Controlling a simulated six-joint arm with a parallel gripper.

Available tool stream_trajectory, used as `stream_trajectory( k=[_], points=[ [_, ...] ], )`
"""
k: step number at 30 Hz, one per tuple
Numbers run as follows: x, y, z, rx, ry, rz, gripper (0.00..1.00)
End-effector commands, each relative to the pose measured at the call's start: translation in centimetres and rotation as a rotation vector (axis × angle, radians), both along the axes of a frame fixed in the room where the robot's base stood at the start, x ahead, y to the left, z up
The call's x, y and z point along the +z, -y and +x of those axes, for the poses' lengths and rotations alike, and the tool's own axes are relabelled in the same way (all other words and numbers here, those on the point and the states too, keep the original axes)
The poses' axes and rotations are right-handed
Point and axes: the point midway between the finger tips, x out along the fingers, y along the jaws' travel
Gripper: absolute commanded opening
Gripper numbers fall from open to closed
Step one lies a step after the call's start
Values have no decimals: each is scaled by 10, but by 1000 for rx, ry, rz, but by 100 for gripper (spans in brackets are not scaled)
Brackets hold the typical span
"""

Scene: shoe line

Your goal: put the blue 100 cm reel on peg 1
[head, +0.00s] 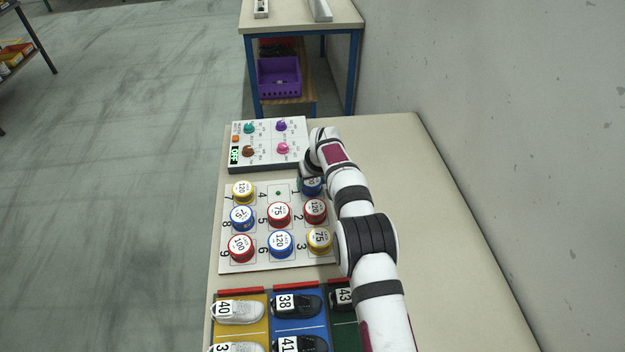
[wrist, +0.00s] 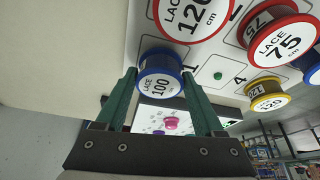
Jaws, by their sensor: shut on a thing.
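The blue reel marked 100 (wrist: 160,84) is between the two fingers of my gripper (wrist: 161,76) in the wrist view. My gripper is shut on it from both sides. In the head view the blue reel (head: 313,187) shows partly, below my wrist, over the place marked 1 at the board's upper right. The peg under it is hidden. I cannot tell whether the reel is fully down on it. The peg board (head: 265,265) is pale, with numbered places.
A red 120 reel (head: 315,209) stands close by at place 2. Place 4 is empty, with a green dot (head: 278,193). Several other reels fill the remaining places. A control panel (head: 268,143) with knobs lies behind the board. Shoes (head: 238,311) lie in front.

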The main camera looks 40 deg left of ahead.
Motion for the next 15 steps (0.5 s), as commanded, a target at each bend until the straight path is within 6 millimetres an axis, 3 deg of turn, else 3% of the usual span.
stream_trajectory(
  k=[8, 9, 13, 15],
  points=[
    [-8, 0, 0, 0, 0, 0, 15],
    [-9, 0, 0, 0, 0, 0, 74],
    [-8, 0, 0, 0, 0, 0, 97],
    [-8, 0, 0, 0, 0, 0, 100]
  ],
)
